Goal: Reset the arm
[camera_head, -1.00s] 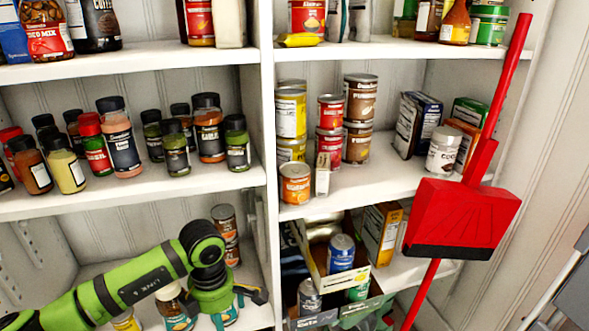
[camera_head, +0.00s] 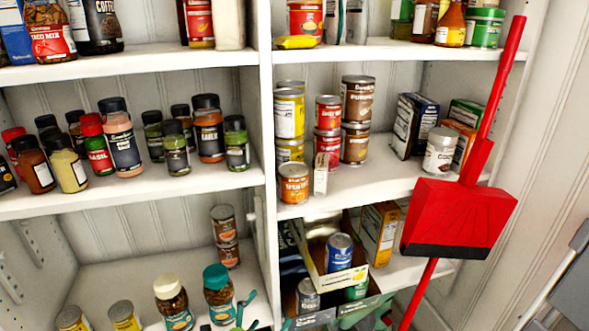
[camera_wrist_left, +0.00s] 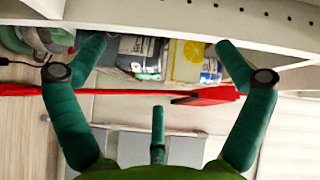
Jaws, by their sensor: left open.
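My left gripper (camera_head: 247,312) shows only as a few green finger parts at the bottom edge of the head view, by the divider of the lower shelves. In the left wrist view (camera_wrist_left: 160,60) its green fingers are spread wide with nothing between them. The rest of my left arm is out of the head view. My right gripper cannot be made out.
White corner shelving (camera_head: 130,65) holds jars, cans and boxes. A jar with a teal lid (camera_head: 218,296) stands close to my left gripper. An open carton with cans (camera_head: 345,281) is right of the divider.

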